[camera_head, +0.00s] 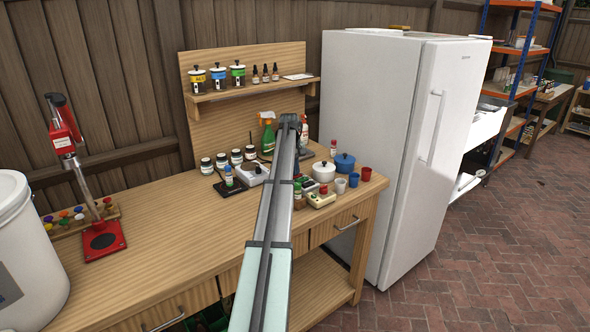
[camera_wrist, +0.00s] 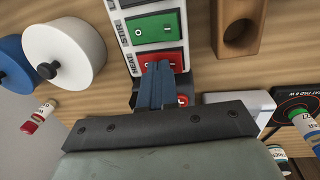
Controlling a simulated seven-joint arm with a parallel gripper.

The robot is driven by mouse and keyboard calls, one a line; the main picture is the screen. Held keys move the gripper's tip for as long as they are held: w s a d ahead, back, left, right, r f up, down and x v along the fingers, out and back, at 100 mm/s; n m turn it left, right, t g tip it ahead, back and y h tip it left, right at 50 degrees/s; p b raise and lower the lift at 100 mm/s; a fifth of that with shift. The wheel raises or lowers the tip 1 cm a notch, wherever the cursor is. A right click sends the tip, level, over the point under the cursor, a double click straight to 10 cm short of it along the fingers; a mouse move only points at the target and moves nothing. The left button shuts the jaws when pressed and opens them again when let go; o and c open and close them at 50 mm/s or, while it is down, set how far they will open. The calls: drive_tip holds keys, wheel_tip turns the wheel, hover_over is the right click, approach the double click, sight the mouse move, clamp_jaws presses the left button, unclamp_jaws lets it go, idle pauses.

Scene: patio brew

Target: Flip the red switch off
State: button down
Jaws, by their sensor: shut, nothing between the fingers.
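In the wrist view, a white control panel (camera_wrist: 119,23) labelled STIR and HEAT carries a green switch (camera_wrist: 152,28). Beside it is a red switch (camera_wrist: 172,58), marked on both ends. My gripper (camera_wrist: 160,68) is shut and empty. Its dark blue fingertips overlap the near edge of the red switch. I cannot tell whether they touch it. Another red part (camera_wrist: 182,99) shows beside the fingers, partly hidden.
A red cup (camera_head: 366,174) is by the bench's right end. A wooden block with a hole (camera_wrist: 240,30) is close by in the wrist view.

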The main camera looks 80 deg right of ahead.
drive_tip(key=shift+r, duration=0.1)
wheel_tip(320, 180, up, 14)
drive_tip(key=s+d, duration=0.1)
idle(0.4)
drive_tip(key=shift+s+d, duration=0.1)
drive_tip(key=shift+s, duration=0.05)
idle(0.4)
